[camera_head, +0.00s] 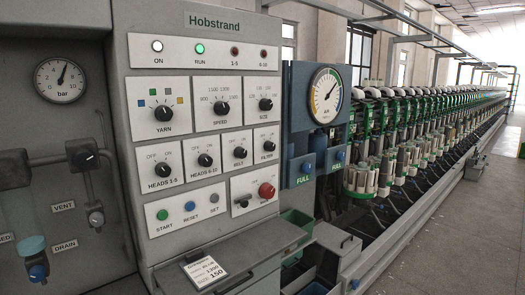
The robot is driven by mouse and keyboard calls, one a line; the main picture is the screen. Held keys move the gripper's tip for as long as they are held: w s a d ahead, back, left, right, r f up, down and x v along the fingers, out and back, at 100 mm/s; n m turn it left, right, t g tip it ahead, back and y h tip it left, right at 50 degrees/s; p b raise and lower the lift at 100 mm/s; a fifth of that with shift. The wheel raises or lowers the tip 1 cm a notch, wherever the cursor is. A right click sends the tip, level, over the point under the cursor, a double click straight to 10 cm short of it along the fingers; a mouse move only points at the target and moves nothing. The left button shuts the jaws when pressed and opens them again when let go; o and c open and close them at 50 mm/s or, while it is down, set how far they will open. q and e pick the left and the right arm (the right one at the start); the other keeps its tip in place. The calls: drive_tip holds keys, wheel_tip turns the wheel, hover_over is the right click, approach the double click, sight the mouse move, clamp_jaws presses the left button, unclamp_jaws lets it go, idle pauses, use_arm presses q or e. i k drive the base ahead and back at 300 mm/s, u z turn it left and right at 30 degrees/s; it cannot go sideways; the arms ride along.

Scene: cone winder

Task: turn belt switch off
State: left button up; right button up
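The belt switch (239,153) is a round black knob on a white plate on the grey Hobstrand control panel (221,45). OFF and ON are marked above the knob and BELT below it. The knob's pointer is too small to read with certainty. Neither of my grippers is in view, and nothing covers the knob.
Similar knobs surround it: HEADS 6-10 (205,160) to the left, FILTER (268,146) to the right, SPEED (221,108) above. A red button (266,191) sits below right. A grey ledge (225,258) juts out under the panel. Open floor (460,235) lies at right.

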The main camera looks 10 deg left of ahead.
sight(241, 153)
drive_tip(key=u, duration=0.45)
drive_tip(key=i, duration=0.85)
drive_tip(key=u, duration=0.65)
